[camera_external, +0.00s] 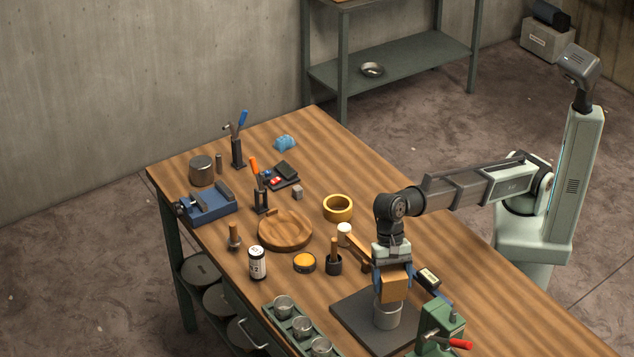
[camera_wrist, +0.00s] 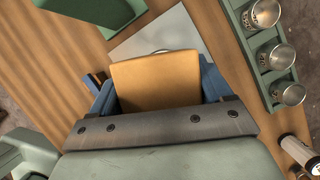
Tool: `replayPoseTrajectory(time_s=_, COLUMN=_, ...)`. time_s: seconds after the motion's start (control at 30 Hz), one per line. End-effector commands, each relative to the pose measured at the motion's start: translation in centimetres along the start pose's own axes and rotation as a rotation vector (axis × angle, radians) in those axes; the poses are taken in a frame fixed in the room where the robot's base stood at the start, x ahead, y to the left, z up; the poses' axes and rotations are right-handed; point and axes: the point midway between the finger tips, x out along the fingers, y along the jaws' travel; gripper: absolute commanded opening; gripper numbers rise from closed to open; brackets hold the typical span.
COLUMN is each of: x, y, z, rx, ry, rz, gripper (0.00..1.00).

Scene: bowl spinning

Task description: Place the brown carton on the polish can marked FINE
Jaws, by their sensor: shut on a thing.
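The brown carton (camera_external: 395,286) is held between the blue fingers of my gripper (camera_external: 393,278). In the wrist view the carton (camera_wrist: 157,80) fills the space between the fingers (camera_wrist: 158,88). A silver cylinder (camera_external: 387,315) stands on a dark square plate (camera_external: 345,318) directly under the carton; I cannot tell whether they touch. In the wrist view a sliver of a round silver rim shows past the carton's edge. No FINE marking is readable. A low round tin with a yellow lid (camera_external: 304,261) and a white-and-black can (camera_external: 257,262) stand to the left.
A green tray of metal cups (camera_external: 301,327) lies left of the plate. A green machine with a red handle (camera_external: 440,322) stands close at its right. A mallet (camera_external: 350,241), a dark holder (camera_external: 333,263), a wooden dish (camera_external: 285,230) and a yellow ring (camera_external: 338,207) are behind.

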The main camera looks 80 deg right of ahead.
Motion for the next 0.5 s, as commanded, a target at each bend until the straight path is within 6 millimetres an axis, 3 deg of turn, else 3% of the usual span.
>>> replayPoseTrajectory(time_s=0.3, x=3.1, y=0.0, z=-1.3, rx=0.0, ry=0.0, rz=0.001, gripper=0.42)
replayPoseTrajectory(time_s=0.5, x=3.1, y=0.0, z=-1.3, rx=0.0, ry=0.0, rz=0.0, gripper=0.42)
